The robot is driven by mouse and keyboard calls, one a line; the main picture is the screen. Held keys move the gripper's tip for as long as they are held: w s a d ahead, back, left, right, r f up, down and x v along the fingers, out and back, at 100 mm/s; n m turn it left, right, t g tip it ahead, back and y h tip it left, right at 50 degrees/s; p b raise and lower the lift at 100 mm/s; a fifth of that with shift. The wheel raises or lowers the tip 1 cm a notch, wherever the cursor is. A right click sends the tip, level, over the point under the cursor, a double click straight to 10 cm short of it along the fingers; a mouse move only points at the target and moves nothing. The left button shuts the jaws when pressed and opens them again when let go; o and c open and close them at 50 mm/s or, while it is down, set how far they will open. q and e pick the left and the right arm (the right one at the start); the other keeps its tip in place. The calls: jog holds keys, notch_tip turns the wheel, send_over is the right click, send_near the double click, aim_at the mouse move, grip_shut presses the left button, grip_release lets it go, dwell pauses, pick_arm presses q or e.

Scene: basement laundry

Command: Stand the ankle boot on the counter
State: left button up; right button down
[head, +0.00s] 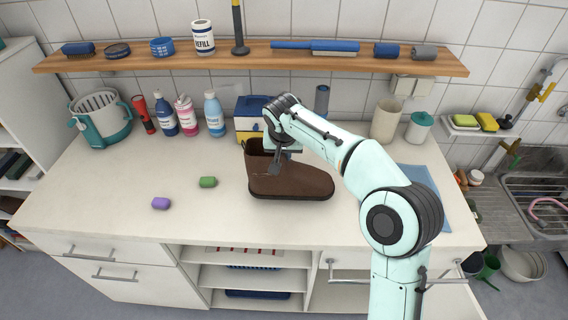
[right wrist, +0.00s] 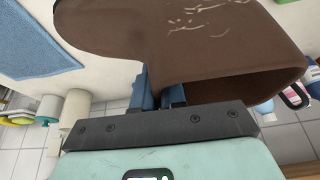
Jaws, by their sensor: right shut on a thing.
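The brown ankle boot (head: 290,184) is upright at the middle of the counter (head: 120,190), sole down and toe to the right. Its sole appears to be at the counter top, but I cannot tell whether it bears fully on it. My right gripper (head: 280,158) reaches in from the right and is shut on the boot's upper, near the shaft opening. In the right wrist view the boot (right wrist: 190,40) fills the top, and the fingers (right wrist: 160,90) pinch the edge of its upper. My left gripper is not in view.
A blue cloth (head: 425,180) lies to the right, partly behind my arm. Bottles (head: 188,116), a teal bucket (head: 100,118) and a box stand along the back, under a wooden shelf (head: 250,58).

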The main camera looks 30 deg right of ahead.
jog(key=shift+f, duration=1.7)
jog(key=shift+f+b, duration=0.2)
jog(key=shift+b, duration=0.1)
jog(key=c, duration=1.2)
grip_release()
jog(key=shift+r, duration=0.25)
jog(key=p+v, duration=0.1)
jog(key=v, duration=1.1)
jog(key=shift+w+f, duration=0.1)
